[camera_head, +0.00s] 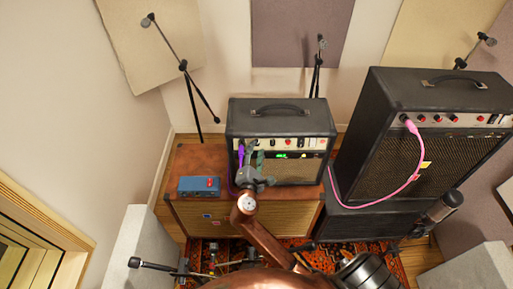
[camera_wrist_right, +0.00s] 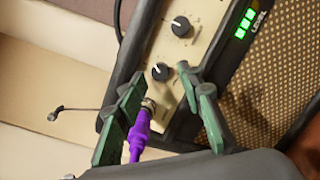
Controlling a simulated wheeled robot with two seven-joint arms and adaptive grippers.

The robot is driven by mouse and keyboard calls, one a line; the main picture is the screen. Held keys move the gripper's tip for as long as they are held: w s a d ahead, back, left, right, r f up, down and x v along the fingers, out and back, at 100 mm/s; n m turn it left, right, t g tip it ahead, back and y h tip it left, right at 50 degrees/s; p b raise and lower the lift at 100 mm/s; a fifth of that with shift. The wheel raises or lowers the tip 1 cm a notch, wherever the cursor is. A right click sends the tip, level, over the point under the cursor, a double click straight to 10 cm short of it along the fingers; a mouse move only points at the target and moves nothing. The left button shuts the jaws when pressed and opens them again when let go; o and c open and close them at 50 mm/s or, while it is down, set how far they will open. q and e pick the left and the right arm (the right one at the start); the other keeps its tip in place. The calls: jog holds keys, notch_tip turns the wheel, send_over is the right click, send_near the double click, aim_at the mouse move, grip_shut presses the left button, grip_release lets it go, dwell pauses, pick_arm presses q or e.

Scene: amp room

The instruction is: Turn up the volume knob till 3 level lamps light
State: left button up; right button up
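The small black amp (camera_head: 247,119) stands on a wooden cabinet, with a light control panel along its front. In the right wrist view, a black knob (camera_wrist_right: 160,72) with a white mark sits just ahead of my fingertips, and a second knob (camera_wrist_right: 181,26) sits above it. Three green level lamps (camera_wrist_right: 245,24) are lit beside the LEVEL label. My right gripper (camera_head: 251,155) is at the panel's left part; its green fingers (camera_wrist_right: 159,80) are apart, with the near knob between and beyond their tips. A purple plug (camera_wrist_right: 139,133) is beside the left finger. My left gripper is not in view.
The purple cable (camera_head: 239,160) hangs close to my right gripper. A blue box (camera_head: 199,186) sits on the cabinet (camera_head: 190,160) to the left. A larger amp (camera_head: 375,125) with a pink cable (camera_head: 416,160) stands to the right. Microphone stands (camera_head: 184,68) are behind.

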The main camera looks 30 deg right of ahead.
jog(key=v, duration=0.5)
jog(key=shift+s+a, duration=0.25)
dwell(0.8)
